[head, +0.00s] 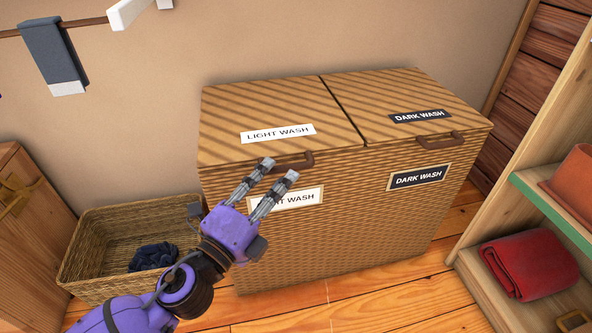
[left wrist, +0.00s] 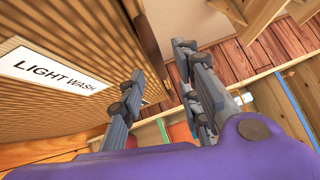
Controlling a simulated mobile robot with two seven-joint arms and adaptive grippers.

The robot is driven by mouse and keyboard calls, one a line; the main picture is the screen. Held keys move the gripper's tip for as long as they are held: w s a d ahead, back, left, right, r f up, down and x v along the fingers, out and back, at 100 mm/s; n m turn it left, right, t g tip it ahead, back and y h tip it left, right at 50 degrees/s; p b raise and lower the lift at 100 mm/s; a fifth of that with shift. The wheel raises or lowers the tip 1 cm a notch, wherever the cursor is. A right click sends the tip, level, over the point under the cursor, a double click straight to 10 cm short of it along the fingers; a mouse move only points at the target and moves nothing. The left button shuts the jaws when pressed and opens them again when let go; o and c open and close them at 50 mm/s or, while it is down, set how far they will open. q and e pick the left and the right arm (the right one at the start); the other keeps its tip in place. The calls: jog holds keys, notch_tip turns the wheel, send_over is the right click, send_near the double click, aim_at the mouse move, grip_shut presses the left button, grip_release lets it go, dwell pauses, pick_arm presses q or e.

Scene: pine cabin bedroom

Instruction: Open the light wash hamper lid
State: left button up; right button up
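The woven hamper (head: 330,230) stands against the wall with two lids, both shut. The light wash lid (head: 262,108) is on the left, with a white label and a brown handle (head: 306,160) at its front edge. The dark wash lid (head: 400,88) is on the right. My left gripper (head: 280,170) is open and empty, its fingertips close to the light wash handle. It partly covers the front light wash label (head: 300,198). In the left wrist view the two fingers (left wrist: 160,62) are spread, with a brown piece, likely the handle (left wrist: 146,30), just beyond. Contact is unclear.
A wicker basket (head: 92,222) with a dark cloth (head: 152,257) stands left of the hamper. A wooden shelf with a red folded cloth (head: 530,265) stands on the right. Wooden floor lies in front.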

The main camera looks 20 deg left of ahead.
aim_at(285, 171)
pick_arm(q)
jog(key=x, duration=0.4)
jog(key=shift+w+b, duration=0.3)
jog(key=shift+w, duration=0.1)
jog(key=shift+c, duration=0.2)
grip_shut()
